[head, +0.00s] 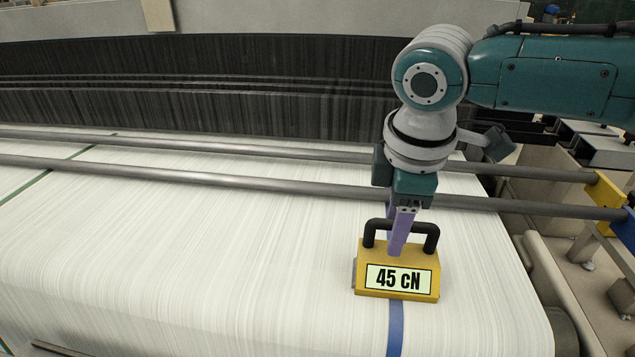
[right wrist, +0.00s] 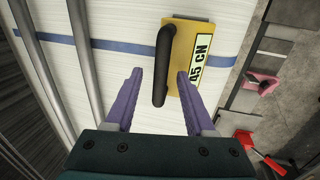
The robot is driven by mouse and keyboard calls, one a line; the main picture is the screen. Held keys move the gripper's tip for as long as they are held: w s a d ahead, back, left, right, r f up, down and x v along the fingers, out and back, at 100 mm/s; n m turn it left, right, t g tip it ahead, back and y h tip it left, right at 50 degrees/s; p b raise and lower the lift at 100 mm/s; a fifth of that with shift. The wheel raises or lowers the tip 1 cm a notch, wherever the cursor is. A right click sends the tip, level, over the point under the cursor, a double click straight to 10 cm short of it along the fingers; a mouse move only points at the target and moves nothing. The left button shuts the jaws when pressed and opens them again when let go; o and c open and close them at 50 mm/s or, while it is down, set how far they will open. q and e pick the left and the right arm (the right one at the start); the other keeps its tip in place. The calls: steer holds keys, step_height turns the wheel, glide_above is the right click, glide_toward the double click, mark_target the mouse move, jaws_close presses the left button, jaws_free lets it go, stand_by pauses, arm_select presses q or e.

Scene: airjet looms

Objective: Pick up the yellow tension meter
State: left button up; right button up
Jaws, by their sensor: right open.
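The yellow tension meter (head: 397,257) sits on the white warp sheet, its display reading 45 cN. A black handle (head: 430,236) arches over its top. My right gripper (head: 396,250) points down at the meter, its purple fingers by the handle. In the right wrist view, the meter (right wrist: 187,50) lies ahead of my right gripper (right wrist: 160,75). The fingers are open, with the near end of the black handle (right wrist: 161,85) between them and touching neither finger visibly. My left gripper is out of view.
The white warp sheet (head: 180,250) spreads wide and clear to the left. A blue stripe (head: 395,325) runs under the meter. Two grey bars (head: 250,179) cross behind it. Machine parts with a yellow bracket (head: 606,198) stand at the right.

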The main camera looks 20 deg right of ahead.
steer(key=shift+f, duration=0.35)
steer(key=shift+c, duration=0.4)
jaws_close()
stand_by(0.8)
